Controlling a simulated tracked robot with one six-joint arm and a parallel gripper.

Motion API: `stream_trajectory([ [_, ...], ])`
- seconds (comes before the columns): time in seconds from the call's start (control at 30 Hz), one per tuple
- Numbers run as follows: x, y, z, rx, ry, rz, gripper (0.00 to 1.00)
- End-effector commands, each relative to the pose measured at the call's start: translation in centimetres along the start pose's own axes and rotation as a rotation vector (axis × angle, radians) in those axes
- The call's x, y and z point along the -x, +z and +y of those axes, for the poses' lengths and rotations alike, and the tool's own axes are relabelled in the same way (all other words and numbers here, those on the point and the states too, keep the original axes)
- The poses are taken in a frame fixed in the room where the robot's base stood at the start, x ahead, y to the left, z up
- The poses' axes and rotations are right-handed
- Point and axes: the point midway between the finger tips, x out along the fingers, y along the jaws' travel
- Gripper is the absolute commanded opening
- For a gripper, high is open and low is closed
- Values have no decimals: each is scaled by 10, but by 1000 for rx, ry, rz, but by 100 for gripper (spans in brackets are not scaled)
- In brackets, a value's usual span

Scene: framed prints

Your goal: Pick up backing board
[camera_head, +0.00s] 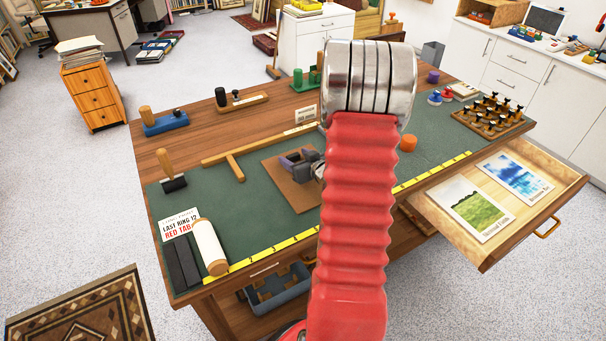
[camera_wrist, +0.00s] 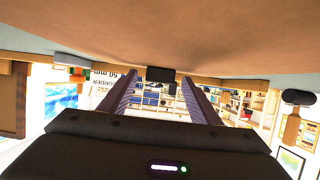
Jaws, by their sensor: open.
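A flat brown board (camera_head: 287,190), which looks like the backing board, lies on the green mat (camera_head: 240,215) of the workbench. My red arm hides its right part in the head view. My gripper (camera_head: 297,160) is over the far part of the board, low and close to it. In the wrist view my gripper (camera_wrist: 160,88) has its two dark fingers apart with nothing seen between them. A brown surface, seemingly the board (camera_wrist: 190,35), fills the upper part of that view. I cannot tell whether the fingers touch it.
A yellow ruler strip (camera_head: 285,243) runs along the front edge. A white roller (camera_head: 209,245) and dark bars (camera_head: 182,265) sit at left. An open drawer (camera_head: 530,215) with two prints juts out at right.

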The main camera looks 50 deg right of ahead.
Motion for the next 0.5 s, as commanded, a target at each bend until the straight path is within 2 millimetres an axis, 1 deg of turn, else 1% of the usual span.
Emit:
stream_trajectory([
  [0.2,0,0,0,0,0,0,56],
  [0.5,0,0,0,0,1,0,35],
])
